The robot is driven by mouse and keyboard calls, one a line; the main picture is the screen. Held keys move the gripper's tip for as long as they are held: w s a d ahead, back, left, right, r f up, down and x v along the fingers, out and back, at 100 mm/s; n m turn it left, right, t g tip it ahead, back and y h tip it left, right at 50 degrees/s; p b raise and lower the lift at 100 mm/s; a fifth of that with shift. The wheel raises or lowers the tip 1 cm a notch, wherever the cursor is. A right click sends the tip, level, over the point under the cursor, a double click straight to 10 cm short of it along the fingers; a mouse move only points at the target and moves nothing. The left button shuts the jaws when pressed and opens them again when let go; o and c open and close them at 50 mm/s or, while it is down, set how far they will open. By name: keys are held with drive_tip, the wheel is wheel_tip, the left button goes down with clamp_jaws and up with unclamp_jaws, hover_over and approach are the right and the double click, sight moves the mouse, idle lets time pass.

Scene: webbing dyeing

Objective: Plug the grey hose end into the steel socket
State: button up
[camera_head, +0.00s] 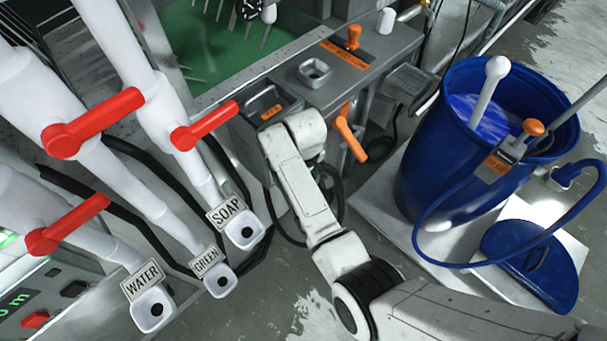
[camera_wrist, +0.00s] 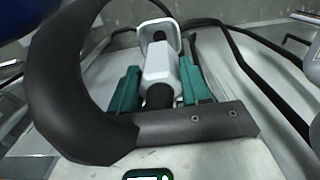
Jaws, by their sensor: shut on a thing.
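In the wrist view my gripper (camera_wrist: 158,72) has its two green fingers closed on the pale grey hose end (camera_wrist: 157,58). A thick black hose (camera_wrist: 55,85) curves around the left side. A pale square-rimmed piece with a dark opening (camera_wrist: 160,32) shows just beyond the fingers; I cannot tell whether it is part of the hose end. In the head view my arm hides the gripper and the held end. The square steel socket (camera_head: 314,73) is on top of the grey machine, above my arm's far end, and looks empty.
An orange lever (camera_head: 350,133) juts from the machine front beside my arm. White outlets marked SOAP (camera_head: 245,230), GREEN (camera_head: 220,281) and WATER (camera_head: 152,308) are at left, with red handles above. A blue barrel (camera_head: 430,170) with a blue hose (camera_head: 440,262) stands at right.

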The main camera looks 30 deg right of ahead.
drive_tip(key=shift+f+b, duration=1.95)
drive_tip(key=shift+b, duration=0.05)
drive_tip(key=shift+f+b, duration=0.85)
drive_tip(key=shift+f, duration=0.55)
drive_tip(key=o, duration=1.3)
drive_tip(key=shift+c, duration=0.2)
wheel_tip(320, 180, up, 11)
drive_tip(key=shift+f, duration=0.1)
